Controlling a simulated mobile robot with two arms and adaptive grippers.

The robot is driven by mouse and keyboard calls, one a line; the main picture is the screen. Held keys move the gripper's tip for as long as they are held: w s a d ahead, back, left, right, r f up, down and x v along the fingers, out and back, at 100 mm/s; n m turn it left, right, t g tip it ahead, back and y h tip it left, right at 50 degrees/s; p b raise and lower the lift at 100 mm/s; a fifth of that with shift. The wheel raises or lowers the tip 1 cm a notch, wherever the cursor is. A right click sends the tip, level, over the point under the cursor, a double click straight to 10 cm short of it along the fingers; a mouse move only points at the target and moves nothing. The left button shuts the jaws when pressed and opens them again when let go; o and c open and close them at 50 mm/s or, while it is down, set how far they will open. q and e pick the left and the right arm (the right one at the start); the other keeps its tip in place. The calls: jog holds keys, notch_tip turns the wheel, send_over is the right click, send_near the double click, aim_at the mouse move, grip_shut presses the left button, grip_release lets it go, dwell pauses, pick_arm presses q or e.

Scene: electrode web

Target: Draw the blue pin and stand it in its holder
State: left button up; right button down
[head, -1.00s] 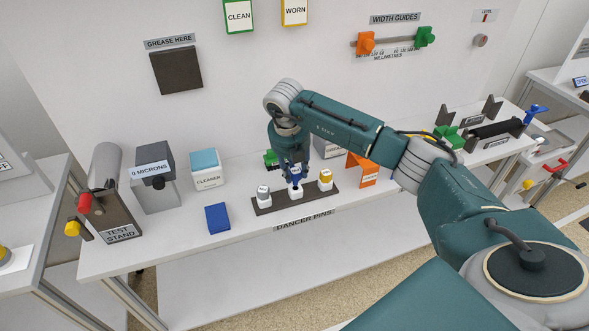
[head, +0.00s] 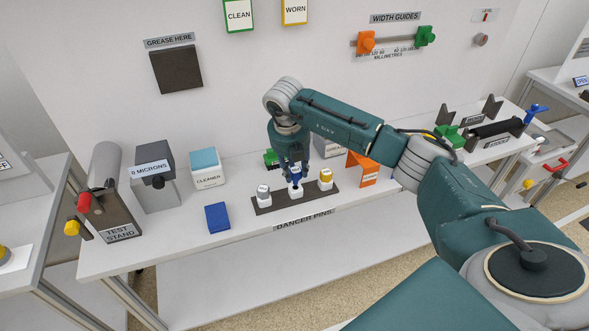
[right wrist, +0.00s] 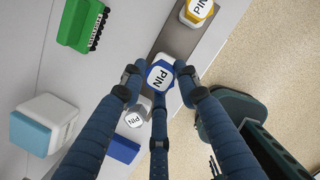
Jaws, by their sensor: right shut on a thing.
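The blue pin (right wrist: 160,76) shows from above in the right wrist view, its white top marked PIN inside a blue rim. In the head view the blue pin (head: 295,173) stands upright at the middle of the dark dancer pins rack (head: 283,201), over a white block. My right gripper (head: 292,168) points down over it and is shut on it, with fingers around its head. I cannot tell whether the pin is lifted at all. A white-grey pin (head: 263,193) and a yellow pin (head: 326,176) stand on either side. My left gripper is not in view.
A blue block (head: 217,217) lies left of the rack. A cleaner box (head: 206,169), a 0 microns block (head: 155,181) and the test stand (head: 118,205) stand farther left. An orange piece (head: 361,169) stands right of the rack. Bare bench lies between the cleaner box and rack.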

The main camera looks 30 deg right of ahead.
aim_at(294, 179)
jog(key=shift+s+a+b+x, duration=0.1)
jog(key=shift+a+b+x, duration=0.1)
jog(key=shift+b+x, duration=0.7)
jog(key=shift+s+a+b+x, duration=0.2)
jog(key=shift+b+x, duration=0.45)
jog(key=shift+x, duration=0.45)
jog(key=c, duration=1.2)
grip_release()
jog(key=shift+f, duration=0.1)
jog(key=v, duration=1.2)
